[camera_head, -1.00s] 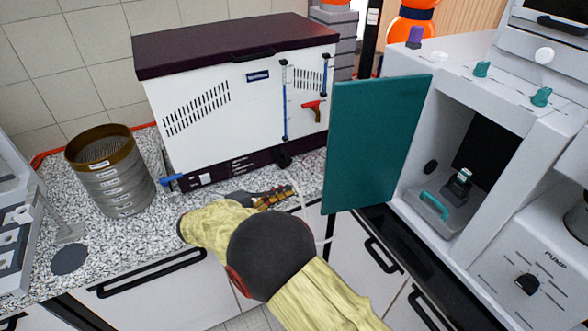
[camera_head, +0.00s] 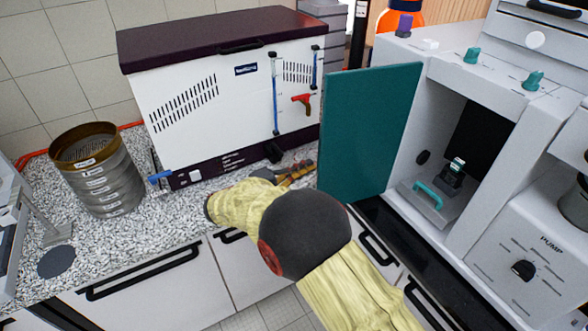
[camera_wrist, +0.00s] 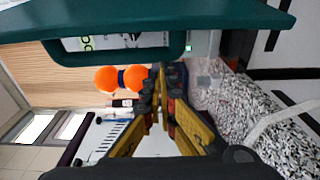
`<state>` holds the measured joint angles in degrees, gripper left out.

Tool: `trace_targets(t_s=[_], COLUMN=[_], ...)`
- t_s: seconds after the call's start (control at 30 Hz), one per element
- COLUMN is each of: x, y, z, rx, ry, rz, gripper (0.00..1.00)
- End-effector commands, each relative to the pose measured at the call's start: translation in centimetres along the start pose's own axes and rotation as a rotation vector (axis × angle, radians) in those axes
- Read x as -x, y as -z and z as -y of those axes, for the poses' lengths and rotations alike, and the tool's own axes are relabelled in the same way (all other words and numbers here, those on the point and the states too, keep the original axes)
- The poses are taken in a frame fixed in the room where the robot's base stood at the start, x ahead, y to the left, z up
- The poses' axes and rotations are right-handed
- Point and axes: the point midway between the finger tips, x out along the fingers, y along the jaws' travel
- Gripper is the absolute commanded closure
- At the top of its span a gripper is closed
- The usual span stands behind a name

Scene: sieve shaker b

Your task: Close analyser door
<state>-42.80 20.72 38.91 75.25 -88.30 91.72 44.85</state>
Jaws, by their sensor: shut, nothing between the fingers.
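The analyser door (camera_head: 368,130) is a flat teal panel. It stands wide open, swung out to the left of the light grey analyser (camera_head: 425,75), whose chamber is exposed. My gripper (camera_head: 312,166) is just left of the door's free edge, low over the counter. I cannot tell whether it touches the door. In the wrist view, the shut, empty gripper (camera_wrist: 162,92) points away from the camera. The door (camera_wrist: 225,14) spans the top of that view, and a teal loop handle (camera_wrist: 178,50) hangs from it, apart from the fingers.
A white box with a dark lid (camera_head: 215,90) stands behind my gripper. A stack of sieves (camera_head: 100,175) is on the speckled counter (camera_head: 130,235) at left. Inside the analyser chamber is a small tray with a teal handle (camera_head: 430,192). A pump unit (camera_head: 525,255) stands at right.

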Motion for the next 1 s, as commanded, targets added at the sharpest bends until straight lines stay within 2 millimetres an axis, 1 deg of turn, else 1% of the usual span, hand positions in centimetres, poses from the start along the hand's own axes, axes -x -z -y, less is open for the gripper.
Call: trace_targets(t_s=[0.1, 0.23, 0.77, 0.87, 1.0], x=[0.5, 0.7, 0.8, 0.8, 0.8], y=[-1.2, -1.9, -2.4, -2.7, -3.7], z=[0.0, 0.0, -0.1, -0.1, -0.1], rx=[-0.001, -0.001, -0.001, -0.001, 0.000], ry=[0.000, 0.000, 0.000, 0.000, 0.000], rz=[0.000, 0.001, -0.003, -0.015, -0.046], gripper=[1.00, 1.00, 1.00, 1.00, 1.00])
